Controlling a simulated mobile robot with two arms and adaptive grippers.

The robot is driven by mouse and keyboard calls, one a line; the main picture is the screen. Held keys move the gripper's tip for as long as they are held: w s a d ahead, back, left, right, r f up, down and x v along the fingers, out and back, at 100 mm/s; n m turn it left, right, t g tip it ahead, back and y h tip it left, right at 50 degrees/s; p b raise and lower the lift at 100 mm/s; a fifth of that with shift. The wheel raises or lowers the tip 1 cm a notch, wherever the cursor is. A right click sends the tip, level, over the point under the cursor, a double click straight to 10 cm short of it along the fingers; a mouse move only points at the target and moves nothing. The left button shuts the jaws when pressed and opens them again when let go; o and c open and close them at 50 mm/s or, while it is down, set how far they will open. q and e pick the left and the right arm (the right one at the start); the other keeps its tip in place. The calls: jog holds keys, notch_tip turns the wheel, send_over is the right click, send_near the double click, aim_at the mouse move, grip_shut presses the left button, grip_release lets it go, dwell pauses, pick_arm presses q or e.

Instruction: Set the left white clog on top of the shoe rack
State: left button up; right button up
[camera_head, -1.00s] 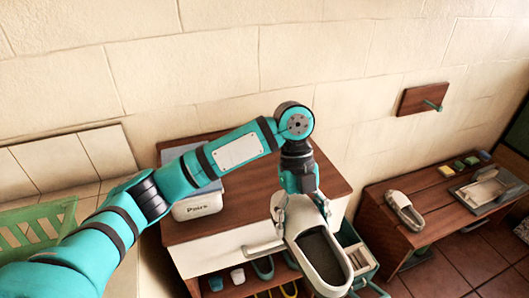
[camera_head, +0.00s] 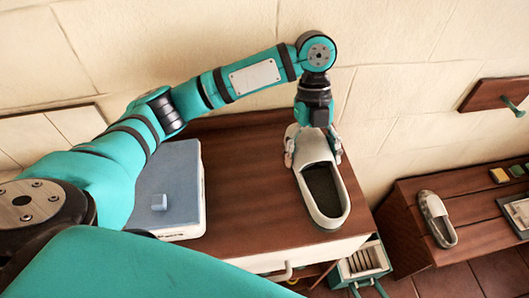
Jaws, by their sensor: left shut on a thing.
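A second white shoe (camera_head: 437,219) lies apart on the bench at the right. My right gripper is not in view.
A box with a blue-grey lid (camera_head: 172,185) stands on the rack's left part. Bare wood lies between it and the clog. A green-framed crate (camera_head: 362,265) is below right of the rack. The wooden bench (camera_head: 480,230) and a wall hook board (camera_head: 495,95) are at the right.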

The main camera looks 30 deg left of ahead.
pick_arm(q)
jog(key=a, duration=0.1)
jog(key=s+a, duration=0.1)
jog(key=a, duration=0.1)
jog(key=a+p, duration=0.1)
jog(key=a, duration=0.1)
jog(key=shift+s+a, duration=0.1)
jog(key=shift+s, duration=0.2)
jog(key=a, duration=0.1)
jog(key=s+a+p, duration=0.1)
jog(key=a, duration=0.1)
jog(key=a+f, duration=0.1)
jog(key=a, duration=0.1)
jog(key=shift+s+a, duration=0.15)
jog(key=shift+a, duration=0.2)
notch_tip(320, 180, down, 3)
jog(key=shift+p, duration=0.75)
jog(key=shift+f, duration=0.25)
jog(key=o, duration=1.1)
jog(key=shift+o, duration=0.5)
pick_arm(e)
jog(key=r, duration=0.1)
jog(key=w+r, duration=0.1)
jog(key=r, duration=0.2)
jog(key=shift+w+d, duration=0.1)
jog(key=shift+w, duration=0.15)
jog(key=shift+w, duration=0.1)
